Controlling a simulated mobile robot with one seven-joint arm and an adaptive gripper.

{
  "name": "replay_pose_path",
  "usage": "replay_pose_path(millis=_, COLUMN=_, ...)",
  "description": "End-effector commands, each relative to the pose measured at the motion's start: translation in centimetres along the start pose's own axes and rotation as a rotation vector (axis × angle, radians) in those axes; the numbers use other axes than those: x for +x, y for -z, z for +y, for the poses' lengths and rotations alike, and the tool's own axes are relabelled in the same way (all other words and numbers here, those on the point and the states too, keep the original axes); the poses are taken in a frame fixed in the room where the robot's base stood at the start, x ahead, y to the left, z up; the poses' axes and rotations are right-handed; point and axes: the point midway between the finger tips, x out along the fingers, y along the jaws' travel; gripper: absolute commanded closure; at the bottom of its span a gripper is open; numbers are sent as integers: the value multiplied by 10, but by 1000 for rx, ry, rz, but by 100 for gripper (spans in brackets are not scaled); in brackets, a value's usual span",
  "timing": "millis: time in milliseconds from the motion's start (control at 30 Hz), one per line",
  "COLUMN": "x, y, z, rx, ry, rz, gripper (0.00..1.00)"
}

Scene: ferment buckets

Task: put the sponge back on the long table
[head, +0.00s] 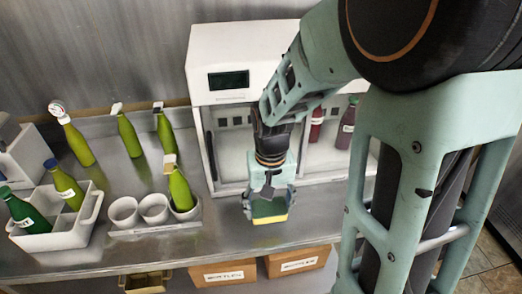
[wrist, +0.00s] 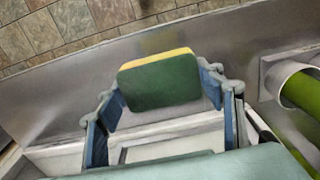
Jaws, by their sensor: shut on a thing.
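The sponge (head: 268,211) is yellow with a dark green face, and it also shows in the wrist view (wrist: 160,82). My gripper (head: 268,203) is shut on it, with one finger at each side. In the wrist view my gripper (wrist: 165,90) has the green face turned toward the camera. The long table (head: 240,245) is a steel counter. The sponge is over its front part, before the white machine. I cannot tell whether the sponge touches the table top.
The white machine (head: 225,50) stands behind my gripper with dark bottles inside. Left of the sponge, a white holder with cups (head: 123,210) carries a green bottle (head: 180,190). A white crate (head: 65,236) of bottles is at far left. Cardboard boxes (head: 222,274) are below the table edge.

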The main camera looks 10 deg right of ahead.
Motion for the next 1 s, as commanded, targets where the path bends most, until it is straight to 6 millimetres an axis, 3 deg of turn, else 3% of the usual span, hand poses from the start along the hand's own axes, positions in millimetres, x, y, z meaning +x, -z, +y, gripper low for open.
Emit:
replay_pose_path(millis=100, x=23, y=6, z=15, rx=0, ry=0, rz=-7, gripper=64)
replay_pose_path(millis=233, x=39, y=12, z=26, rx=0, ry=1, rz=-6, gripper=64)
replay_pose_path(millis=467, x=52, y=18, z=36, rx=-2, ry=0, rz=-4, gripper=64)
replay_pose_path(millis=700, x=81, y=18, z=36, rx=-3, ry=0, rz=-4, gripper=64)
replay_pose_path(millis=1000, x=83, y=19, z=36, rx=-3, ry=0, rz=-2, gripper=64)
